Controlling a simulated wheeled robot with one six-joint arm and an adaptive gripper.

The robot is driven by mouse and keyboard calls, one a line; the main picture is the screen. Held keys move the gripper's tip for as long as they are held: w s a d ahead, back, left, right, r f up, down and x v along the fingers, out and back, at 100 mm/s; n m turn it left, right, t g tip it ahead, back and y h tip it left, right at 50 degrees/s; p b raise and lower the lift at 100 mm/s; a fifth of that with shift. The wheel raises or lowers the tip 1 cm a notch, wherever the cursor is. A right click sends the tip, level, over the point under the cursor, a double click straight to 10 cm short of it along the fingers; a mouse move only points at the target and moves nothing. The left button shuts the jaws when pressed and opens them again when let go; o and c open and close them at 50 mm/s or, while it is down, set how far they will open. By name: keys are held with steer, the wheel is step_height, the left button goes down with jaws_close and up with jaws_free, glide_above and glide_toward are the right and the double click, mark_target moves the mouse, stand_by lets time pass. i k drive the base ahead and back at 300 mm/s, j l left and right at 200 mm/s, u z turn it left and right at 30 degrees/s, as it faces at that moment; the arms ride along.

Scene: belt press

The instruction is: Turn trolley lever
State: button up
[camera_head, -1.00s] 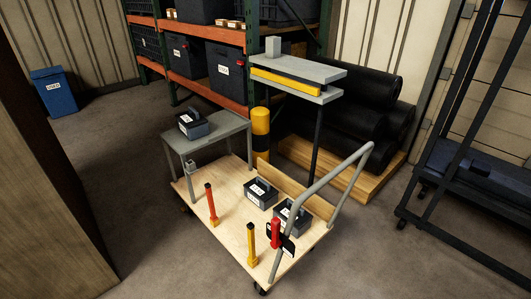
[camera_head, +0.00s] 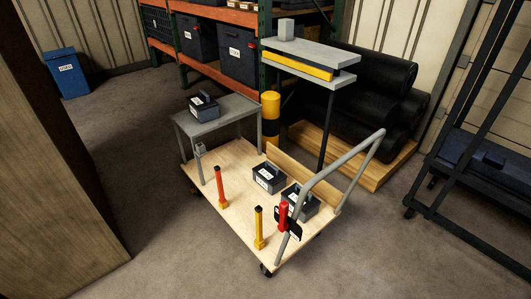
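A flat trolley (camera_head: 236,213) with a pale wooden deck and a grey tubular push handle (camera_head: 335,172) stands in the middle of the head view. An upright orange-red lever with a dark tip (camera_head: 221,188) rises from the deck's left part. An upright yellow lever with a dark tip (camera_head: 259,228) rises near the deck's front edge. A red grip (camera_head: 283,216) on a black plate (camera_head: 294,225) sits at the near post of the push handle. Which of these is the trolley lever I cannot tell. My gripper is not in view.
Two dark labelled boxes (camera_head: 268,178) sit on the deck, and another (camera_head: 203,106) on a grey table (camera_head: 224,115) behind. A grey press stand (camera_head: 330,70), yellow-black post (camera_head: 270,107) and black rolls (camera_head: 375,95) lie beyond. A brown block (camera_head: 60,170) fills the left. Front floor is clear.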

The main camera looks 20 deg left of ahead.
mark_target(283, 225)
steer(key=i+j+u, duration=0.2)
steer(key=j, duration=0.25)
steer(key=i+j+u, duration=0.2)
steer(key=j, duration=0.25)
steer(key=i+j+u, duration=0.2)
steer(key=j, duration=0.25)
